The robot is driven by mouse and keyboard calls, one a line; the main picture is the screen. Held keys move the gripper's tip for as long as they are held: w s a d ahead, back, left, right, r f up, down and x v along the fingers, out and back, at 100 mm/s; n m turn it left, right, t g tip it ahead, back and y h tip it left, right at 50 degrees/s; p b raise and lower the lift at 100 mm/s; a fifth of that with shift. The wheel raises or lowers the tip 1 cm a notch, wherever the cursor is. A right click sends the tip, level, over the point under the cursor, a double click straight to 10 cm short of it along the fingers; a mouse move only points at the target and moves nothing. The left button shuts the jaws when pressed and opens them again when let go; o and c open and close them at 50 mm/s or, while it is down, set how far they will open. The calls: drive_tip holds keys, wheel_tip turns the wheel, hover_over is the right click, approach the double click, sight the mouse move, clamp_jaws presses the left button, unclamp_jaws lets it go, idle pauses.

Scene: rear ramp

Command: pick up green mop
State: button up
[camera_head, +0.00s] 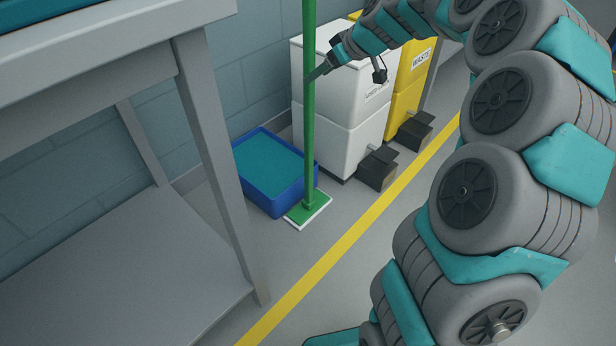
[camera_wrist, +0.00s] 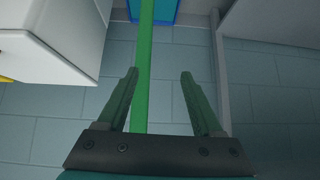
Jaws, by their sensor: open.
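The green mop (camera_head: 309,115) stands upright, its flat head on the floor beside a blue tub and its handle running up out of the picture in the head view. In the wrist view the mop's handle (camera_wrist: 146,70) passes between the two fingers, nearer the left one. My gripper (camera_head: 314,76) is at the upper part of the handle. In the wrist view my gripper (camera_wrist: 158,75) is open, with its fingers apart and nothing clamped. Whether the left finger touches the handle I cannot tell.
A blue tub (camera_head: 307,172) stands behind the mop head. A white bin (camera_head: 335,125) and a yellow waste bin (camera_head: 405,95), with dark pedals in front, are to the right. A grey table (camera_head: 205,100) is at the left. A yellow floor line (camera_head: 345,243) crosses clear floor.

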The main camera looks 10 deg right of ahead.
drive_tip(key=w+a+f, duration=0.1)
drive_tip(key=w+f, duration=0.4)
drive_tip(key=w, duration=0.1)
drive_tip(key=shift+w+a+f, duration=0.2)
drive_tip(key=shift+w+a, duration=0.1)
clamp_jaws()
idle(0.5)
drive_tip(key=shift+r, duration=0.1)
